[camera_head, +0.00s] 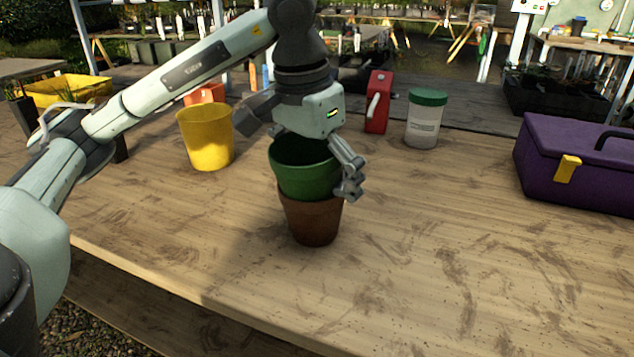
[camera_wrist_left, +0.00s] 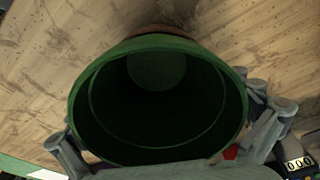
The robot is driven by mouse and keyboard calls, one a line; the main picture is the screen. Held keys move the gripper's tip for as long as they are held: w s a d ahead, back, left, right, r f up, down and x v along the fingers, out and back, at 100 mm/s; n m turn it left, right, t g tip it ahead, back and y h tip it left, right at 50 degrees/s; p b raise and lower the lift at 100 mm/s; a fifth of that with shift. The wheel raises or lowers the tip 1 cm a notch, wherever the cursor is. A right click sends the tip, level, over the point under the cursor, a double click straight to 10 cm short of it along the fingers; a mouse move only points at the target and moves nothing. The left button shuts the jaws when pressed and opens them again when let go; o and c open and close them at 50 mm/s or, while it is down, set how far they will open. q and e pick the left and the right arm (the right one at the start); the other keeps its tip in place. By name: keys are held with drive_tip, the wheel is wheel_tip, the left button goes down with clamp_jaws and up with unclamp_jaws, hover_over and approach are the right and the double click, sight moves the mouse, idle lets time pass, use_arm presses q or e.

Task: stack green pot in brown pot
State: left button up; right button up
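The green pot (camera_head: 306,181) sits upright in the mouth of the brown pot (camera_head: 313,220), its upper part standing above the brown rim. The brown pot stands on the table. In the left wrist view the green pot (camera_wrist_left: 160,95) shows its open, empty inside, with a sliver of brown rim (camera_wrist_left: 165,29) behind it. My left gripper (camera_head: 300,158) is over the green pot with its fingers spread wide on either side of the rim. The fingers look apart from the pot, though contact on the far side is hidden. My right gripper is not in view.
A yellow bucket (camera_head: 206,140) stands left of the pots. A red can (camera_head: 378,102) and a green-lidded jar (camera_head: 425,120) stand behind to the right. A purple toolbox (camera_head: 575,165) is at the far right. The wooden table (camera_head: 430,260) is clear in front and right.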

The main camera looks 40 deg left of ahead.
sight(311, 143)
use_arm(q)
wheel_tip(311, 143, up, 3)
drive_tip(key=shift+s+a+f, duration=0.1)
drive_tip(key=shift+s, duration=0.05)
drive_tip(key=r, duration=0.1)
drive_tip(key=r+p, duration=0.1)
drive_tip(key=r, duration=0.2)
drive_tip(key=shift+s+r+p, duration=0.1)
drive_tip(key=shift+s+p, duration=0.2)
drive_tip(key=shift+p, duration=0.05)
drive_tip(key=shift+r, duration=0.3)
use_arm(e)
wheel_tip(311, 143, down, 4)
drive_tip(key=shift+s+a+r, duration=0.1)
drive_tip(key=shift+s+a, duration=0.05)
use_arm(q)
drive_tip(key=shift+s, duration=0.1)
